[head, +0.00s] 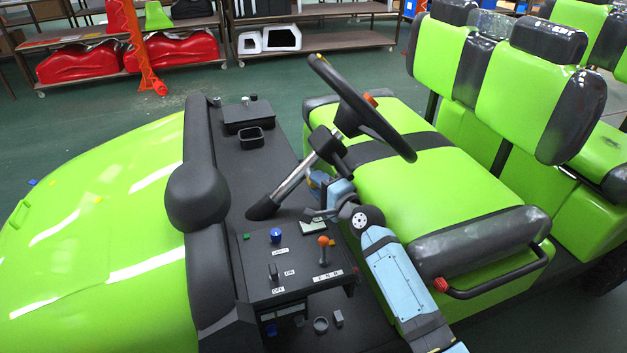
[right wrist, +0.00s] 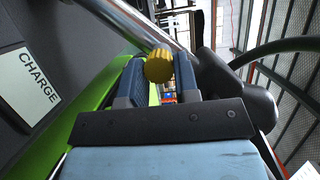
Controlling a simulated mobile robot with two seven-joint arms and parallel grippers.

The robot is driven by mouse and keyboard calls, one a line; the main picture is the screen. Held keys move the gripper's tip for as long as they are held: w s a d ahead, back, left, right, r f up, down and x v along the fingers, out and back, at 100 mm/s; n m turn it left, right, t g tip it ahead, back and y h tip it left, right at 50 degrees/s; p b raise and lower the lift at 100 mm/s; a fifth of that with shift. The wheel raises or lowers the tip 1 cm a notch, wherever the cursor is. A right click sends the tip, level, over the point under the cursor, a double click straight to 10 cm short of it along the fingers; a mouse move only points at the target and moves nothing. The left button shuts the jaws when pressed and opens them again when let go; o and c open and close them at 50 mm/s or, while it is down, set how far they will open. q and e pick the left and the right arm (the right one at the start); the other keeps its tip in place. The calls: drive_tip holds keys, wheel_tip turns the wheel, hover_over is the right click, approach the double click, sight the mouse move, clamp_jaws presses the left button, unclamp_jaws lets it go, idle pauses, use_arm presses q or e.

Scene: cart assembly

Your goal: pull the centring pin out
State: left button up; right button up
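The centring pin shows in the right wrist view as a ribbed yellow knob (right wrist: 158,66) beside the grey steering column. My right gripper (right wrist: 159,72) has its two blue fingers on either side of the knob. The knob fills the gap between the fingertips and seems to touch both. The shaft of the pin is hidden. In the head view my right gripper (head: 316,187) is at the steering column (head: 296,185), below the steering wheel (head: 362,108). The fingertips are small and partly hidden there. My left gripper is not in view.
A control panel (head: 258,260) with a blue knob, an orange-topped lever and switches lies left of my right arm. The green seat (head: 400,170) and its black grab rail (head: 500,285) are close on the right. The green bonnet (head: 90,220) lies left of the dashboard.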

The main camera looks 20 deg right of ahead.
clamp_jaws()
drive_tip(key=shift+s, duration=0.4)
drive_tip(key=s+p, duration=0.2)
drive_tip(key=s, duration=0.3)
drive_tip(key=shift+s+d, duration=0.1)
drive_tip(key=shift+s, duration=0.15)
